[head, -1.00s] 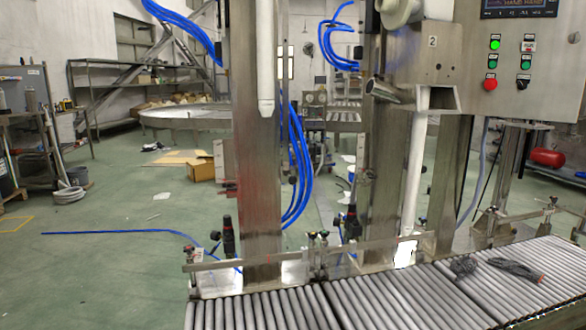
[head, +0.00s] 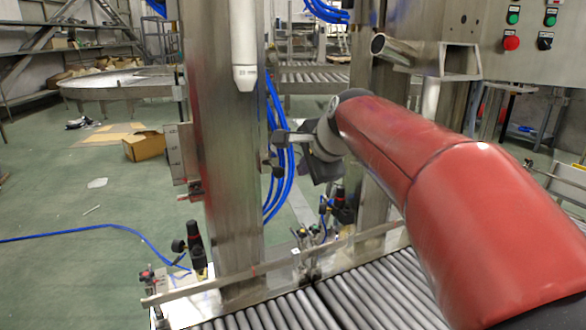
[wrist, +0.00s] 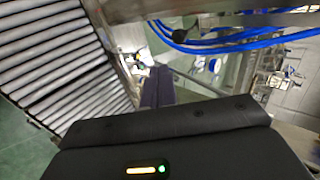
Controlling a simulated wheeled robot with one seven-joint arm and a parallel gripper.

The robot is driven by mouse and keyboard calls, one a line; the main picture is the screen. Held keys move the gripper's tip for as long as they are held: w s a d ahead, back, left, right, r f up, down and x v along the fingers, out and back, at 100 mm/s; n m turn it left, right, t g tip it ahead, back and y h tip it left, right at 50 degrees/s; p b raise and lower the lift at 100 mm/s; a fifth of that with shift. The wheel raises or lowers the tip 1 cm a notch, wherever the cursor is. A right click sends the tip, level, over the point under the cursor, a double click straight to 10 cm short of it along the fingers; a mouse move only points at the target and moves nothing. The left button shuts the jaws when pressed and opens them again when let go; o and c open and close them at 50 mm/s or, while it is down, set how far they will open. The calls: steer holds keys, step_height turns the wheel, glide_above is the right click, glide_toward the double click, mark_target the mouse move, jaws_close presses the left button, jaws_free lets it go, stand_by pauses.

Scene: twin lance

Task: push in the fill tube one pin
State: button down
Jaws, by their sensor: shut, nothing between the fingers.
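The white fill tube (head: 244,40) hangs upright in front of the left steel column (head: 220,150), its tapered tip pointing down. I cannot make out its pin for sure in either view. My gripper (head: 278,138) is shut and empty, to the right of and below the tube's tip and apart from it in the picture. Its fingers point left, in front of the blue hoses. In the wrist view the shut fingers (wrist: 157,88) show beyond the dark gripper housing, with nothing between them.
A roller conveyor (head: 370,295) runs along the front, with a guide rail (head: 270,265) above its far edge. Blue hoses (head: 277,150) hang behind my gripper. A control box (head: 510,35) is at the upper right. Green floor is open at the left.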

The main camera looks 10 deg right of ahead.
mark_target(280, 178)
steer(key=shift+w+a+r+p+x, duration=0.15)
steer(key=shift+w+r+x, duration=0.2)
steer(key=shift+x, duration=1.5)
steer(key=shift+w+a+r+p+x, duration=0.1)
steer(key=shift+w+r+x, duration=0.2)
steer(key=shift+x, duration=1.6)
steer(key=shift+w+r+p+x, duration=0.15)
steer(key=shift+w+r+x, duration=0.15)
steer(key=shift+x, duration=1.55)
